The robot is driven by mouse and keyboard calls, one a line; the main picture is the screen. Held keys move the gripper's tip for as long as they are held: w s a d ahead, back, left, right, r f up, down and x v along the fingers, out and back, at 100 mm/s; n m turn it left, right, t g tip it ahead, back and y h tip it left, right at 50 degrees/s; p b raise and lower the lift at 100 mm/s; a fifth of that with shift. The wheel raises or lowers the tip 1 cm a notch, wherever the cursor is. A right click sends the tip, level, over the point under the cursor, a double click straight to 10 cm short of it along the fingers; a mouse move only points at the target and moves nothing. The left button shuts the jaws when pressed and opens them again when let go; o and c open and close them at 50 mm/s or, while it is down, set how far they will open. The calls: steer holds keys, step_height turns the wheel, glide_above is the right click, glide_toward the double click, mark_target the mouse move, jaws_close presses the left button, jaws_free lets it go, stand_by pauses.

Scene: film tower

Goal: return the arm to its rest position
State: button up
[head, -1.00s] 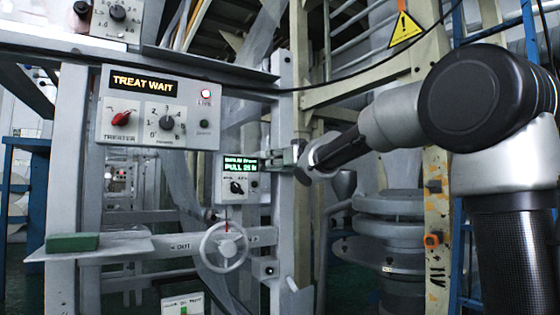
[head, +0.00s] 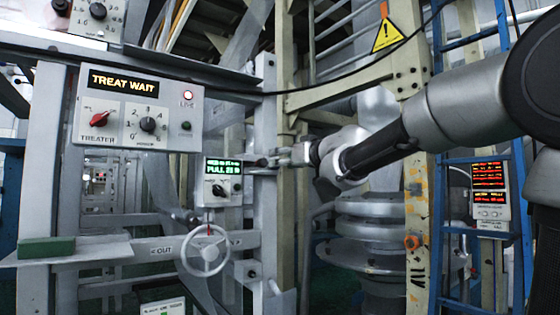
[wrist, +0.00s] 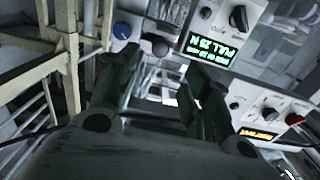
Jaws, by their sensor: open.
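My arm reaches in from the right of the head view, its dark forearm ending at my gripper (head: 270,161). The gripper is beside the right edge of the small control box with the green PULL display (head: 217,182); whether it touches the box I cannot tell. In the wrist view my gripper (wrist: 162,85) has its two fingers spread apart with nothing between them. That view is tilted, and the green display (wrist: 212,38) lies beyond the fingertips. The arm is extended forward.
A TREAT WAIT panel (head: 131,110) with a red knob and lit red lamp is at left. Below are a handwheel (head: 205,250) and a shelf with a green block (head: 46,247). A beige post (head: 419,235) and blue ladder (head: 450,180) stand near my arm.

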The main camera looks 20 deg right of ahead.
stand_by(0.4)
steer(key=s+d+f+m+g+h, duration=0.1)
steer(key=s+d+f+g+h, duration=0.25)
steer(key=d+f, duration=0.4)
steer(key=s+d+f+m+g+h, duration=0.1)
steer(key=s+d+f+g+h, duration=0.3)
steer(key=f, duration=0.7)
steer(key=s+f+g, duration=0.1)
steer(key=s+f, duration=0.4)
steer(key=s, duration=0.3)
steer(key=s+f+m+g+y, duration=0.1)
steer(key=s+f+g, duration=0.1)
steer(key=s+f, duration=0.4)
steer(key=s+f+g+y, duration=0.1)
steer(key=s+f, duration=0.4)
steer(key=s, duration=0.6)
steer(key=shift+s+f+m+g, duration=0.3)
steer(key=shift+f+g, duration=0.05)
steer(key=shift+g, duration=0.4)
steer(key=shift+o, duration=0.2)
steer(key=shift+a, duration=0.1)
